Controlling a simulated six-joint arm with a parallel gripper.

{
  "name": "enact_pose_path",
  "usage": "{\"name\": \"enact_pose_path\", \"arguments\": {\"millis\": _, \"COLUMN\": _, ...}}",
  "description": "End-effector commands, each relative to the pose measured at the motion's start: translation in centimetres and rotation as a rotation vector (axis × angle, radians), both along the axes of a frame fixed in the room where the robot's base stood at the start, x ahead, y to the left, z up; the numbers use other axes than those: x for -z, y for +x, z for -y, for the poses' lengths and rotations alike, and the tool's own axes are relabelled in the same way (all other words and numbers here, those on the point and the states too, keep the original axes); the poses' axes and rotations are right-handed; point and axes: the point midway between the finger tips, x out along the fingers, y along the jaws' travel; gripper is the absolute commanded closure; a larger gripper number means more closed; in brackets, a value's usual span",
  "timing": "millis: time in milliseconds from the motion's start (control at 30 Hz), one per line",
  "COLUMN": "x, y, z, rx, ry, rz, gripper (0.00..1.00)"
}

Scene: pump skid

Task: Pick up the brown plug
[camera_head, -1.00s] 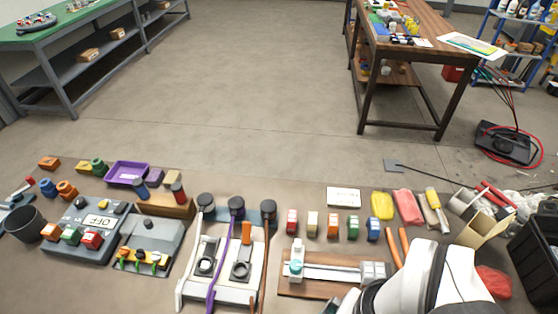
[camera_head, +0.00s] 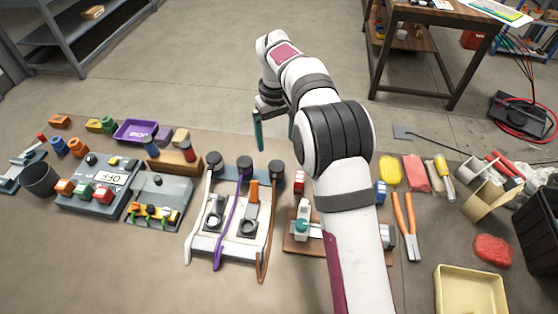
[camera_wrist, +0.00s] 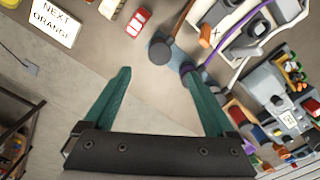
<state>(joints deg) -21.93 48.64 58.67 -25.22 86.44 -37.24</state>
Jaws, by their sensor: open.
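The brown plug (camera_head: 277,168) has a round dark head with a brown cord (camera_head: 266,225) running towards the front. It is the rightmost of three similar plugs in the head view. In the wrist view the brown plug (camera_wrist: 161,52) lies just beyond the gap between my fingertips, with its cord leading up and right. My gripper (camera_head: 274,143) is open and empty, with teal fingers pointing down, above and behind the plugs. In the wrist view my gripper (camera_wrist: 156,75) shows both fingers apart, touching nothing.
The purple-cord plug (camera_head: 245,167) stands close beside it, and the white-cord plug (camera_head: 214,160) farther left. A white board (camera_head: 231,232) lies in front. A red block (camera_head: 299,181) is to the right. Floor behind is clear.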

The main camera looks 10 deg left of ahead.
Motion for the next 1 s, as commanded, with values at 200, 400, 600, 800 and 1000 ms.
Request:
{"name": "enact_pose_path", "arguments": {"millis": 200, "x": 5.9, "y": -0.1, "z": 0.1, "rx": 0.002, "ry": -0.001, "rz": -0.003, "gripper": 0.10}}
{"name": "enact_pose_path", "arguments": {"millis": 400, "x": 8.7, "y": 0.0, "z": 0.1, "rx": 0.003, "ry": 0.000, "rz": -0.002, "gripper": 0.10}}
{"name": "enact_pose_path", "arguments": {"millis": 600, "x": 12.2, "y": 0.0, "z": 0.0, "rx": 0.004, "ry": 0.001, "rz": -0.001, "gripper": 0.10}}
{"name": "enact_pose_path", "arguments": {"millis": 800, "x": 12.6, "y": 0.1, "z": 0.0, "rx": 0.005, "ry": 0.001, "rz": 0.000, "gripper": 0.10}}
{"name": "enact_pose_path", "arguments": {"millis": 1000, "x": 12.6, "y": 0.1, "z": 0.0, "rx": 0.005, "ry": 0.001, "rz": 0.000, "gripper": 0.37}}
